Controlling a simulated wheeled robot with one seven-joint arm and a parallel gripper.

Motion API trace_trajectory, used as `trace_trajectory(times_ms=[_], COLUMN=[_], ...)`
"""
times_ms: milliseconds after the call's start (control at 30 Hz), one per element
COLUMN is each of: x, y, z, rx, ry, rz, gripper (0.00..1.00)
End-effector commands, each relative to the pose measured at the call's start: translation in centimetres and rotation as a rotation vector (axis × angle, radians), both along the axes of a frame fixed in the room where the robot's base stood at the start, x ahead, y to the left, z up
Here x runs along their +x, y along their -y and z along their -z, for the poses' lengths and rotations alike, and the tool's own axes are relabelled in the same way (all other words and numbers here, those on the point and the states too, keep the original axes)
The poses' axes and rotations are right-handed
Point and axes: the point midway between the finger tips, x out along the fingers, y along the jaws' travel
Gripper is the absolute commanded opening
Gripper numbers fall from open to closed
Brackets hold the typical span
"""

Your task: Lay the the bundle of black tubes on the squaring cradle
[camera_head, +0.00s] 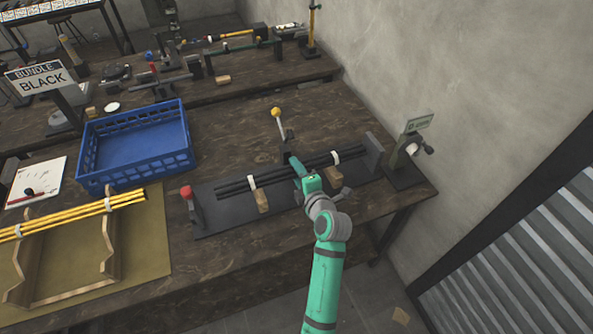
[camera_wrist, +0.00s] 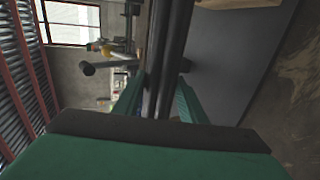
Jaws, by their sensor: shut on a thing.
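The bundle of black tubes (camera_head: 278,175) has white ties and runs lengthwise over the squaring cradle. The cradle is a dark grey plate (camera_head: 225,222) with wooden supports (camera_head: 262,201) and an upright end plate (camera_head: 373,152) at its right. My gripper (camera_head: 307,181) is shut on the bundle near its middle, between the two ties. In the wrist view the tubes (camera_wrist: 166,55) pass between my fingers (camera_wrist: 158,100). I cannot tell whether the bundle rests on the supports or hangs just above them. Its right end is near the end plate, with no clear contact seen.
Yellow tubes (camera_head: 75,214) lie on a wooden rack at the left. A yellow-knobbed lever (camera_head: 279,122) stands behind the cradle, a red-topped post (camera_head: 190,205) at its left. A grey device (camera_head: 408,155) stands right.

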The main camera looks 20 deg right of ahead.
Motion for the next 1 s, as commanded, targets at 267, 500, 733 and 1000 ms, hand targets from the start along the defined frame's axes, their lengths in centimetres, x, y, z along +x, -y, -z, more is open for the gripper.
trace_trajectory(times_ms=[267, 500, 733, 1000], x=[0.03, -0.01, 0.01, 0.01], y=[-0.21, -0.05, 0.30, 0.30], z=[-0.29, -0.29, -0.29, -0.29], rx=[-0.001, -0.001, -0.001, -0.001], ry=[0.006, 0.006, 0.008, 0.008], rz=[-0.002, 0.000, 0.004, 0.005], gripper=[0.00, 0.00, 0.00, 0.00])
